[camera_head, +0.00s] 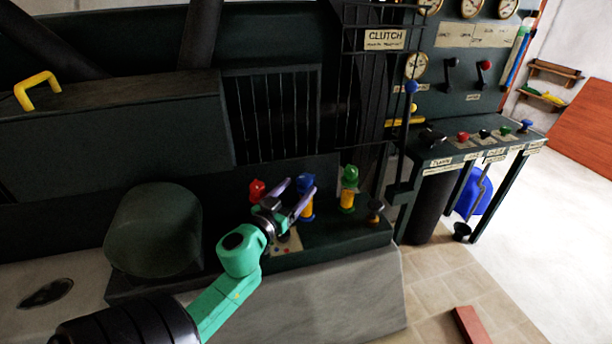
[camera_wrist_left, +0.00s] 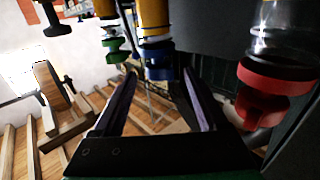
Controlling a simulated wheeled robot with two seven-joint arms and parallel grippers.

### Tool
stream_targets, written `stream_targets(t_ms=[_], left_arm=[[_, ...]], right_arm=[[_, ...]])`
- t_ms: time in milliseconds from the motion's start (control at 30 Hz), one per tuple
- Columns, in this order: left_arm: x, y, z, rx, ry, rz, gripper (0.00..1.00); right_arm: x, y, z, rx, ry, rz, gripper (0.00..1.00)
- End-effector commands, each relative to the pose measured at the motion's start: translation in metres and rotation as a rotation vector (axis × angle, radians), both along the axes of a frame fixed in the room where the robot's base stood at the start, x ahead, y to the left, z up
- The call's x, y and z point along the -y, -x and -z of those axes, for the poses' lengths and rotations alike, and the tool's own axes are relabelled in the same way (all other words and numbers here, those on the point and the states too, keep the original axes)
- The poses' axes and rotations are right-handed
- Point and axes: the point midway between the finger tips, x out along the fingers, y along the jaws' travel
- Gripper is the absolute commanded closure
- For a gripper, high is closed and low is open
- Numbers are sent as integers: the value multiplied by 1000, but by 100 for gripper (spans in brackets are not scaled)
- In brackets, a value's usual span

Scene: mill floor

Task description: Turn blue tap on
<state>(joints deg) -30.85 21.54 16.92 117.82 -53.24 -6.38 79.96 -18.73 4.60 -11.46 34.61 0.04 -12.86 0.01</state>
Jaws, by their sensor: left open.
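The blue tap (camera_head: 305,182) stands on a yellow-banded fitting on the dark ledge, between a red tap (camera_head: 257,190) and a green tap (camera_head: 349,174). My left gripper (camera_head: 296,189) is open, its two fingers reaching toward the blue tap. In the left wrist view, which looks upside down, the blue tap (camera_wrist_left: 157,60) shows just beyond and between the fingertips of my left gripper (camera_wrist_left: 161,74). I cannot tell whether the fingers touch it. The green tap (camera_wrist_left: 114,50) is left of it there, and the red tap (camera_wrist_left: 272,85) is closer at the right.
A small brass-coloured fitting (camera_head: 375,209) stands right of the green tap. A clutch lever with a blue knob (camera_head: 411,87) rises behind the ledge's right end. A control bench (camera_head: 480,143) with several coloured knobs stands further right. A rounded dark housing (camera_head: 153,228) is left of the taps.

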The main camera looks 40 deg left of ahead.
Motion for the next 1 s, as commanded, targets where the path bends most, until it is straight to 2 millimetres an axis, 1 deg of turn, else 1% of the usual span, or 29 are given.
stream_targets(t_ms=[33, 100, 200, 300, 500, 533, 567, 600, 667, 700, 733, 1000], left_arm=[[-2, -13, -3, 1, -4, 1, 25], [-5, -27, -2, 1, -3, 0, 25], [-7, -41, 0, 0, -1, 0, 25], [-8, -47, 0, -1, -1, 0, 25], [-8, -47, 1, -2, 0, -1, 25], [-8, -47, 1, -2, 0, -1, 28], [-8, -47, 1, -2, 0, -1, 40], [-8, -47, 1, -2, 0, -1, 55], [-8, -47, 1, -2, 0, -1, 78], [-8, -47, 1, -2, 0, 0, 93], [-8, -47, 1, -2, 1, 0, 100], [-8, -47, 1, -1, 1, -19, 100]], right_arm=[[0, -8, -4, 13, -1, -1, 50], [-1, -23, -6, 37, -3, -1, 50], [-3, -41, -9, 68, -7, -2, 50], [-3, -42, -9, 69, -6, -1, 50], [-2, -30, -8, 51, -5, -1, 50], [-2, -29, -7, 48, -4, -1, 50], [-2, -27, -7, 46, -4, -1, 50], [-2, -26, -7, 44, -4, -1, 50], [-2, -26, -7, 42, -4, -1, 50], [-2, -26, -7, 42, -4, -1, 50], [-2, -26, -7, 42, -4, -1, 50], [-2, -26, -6, 43, -4, -1, 50]])
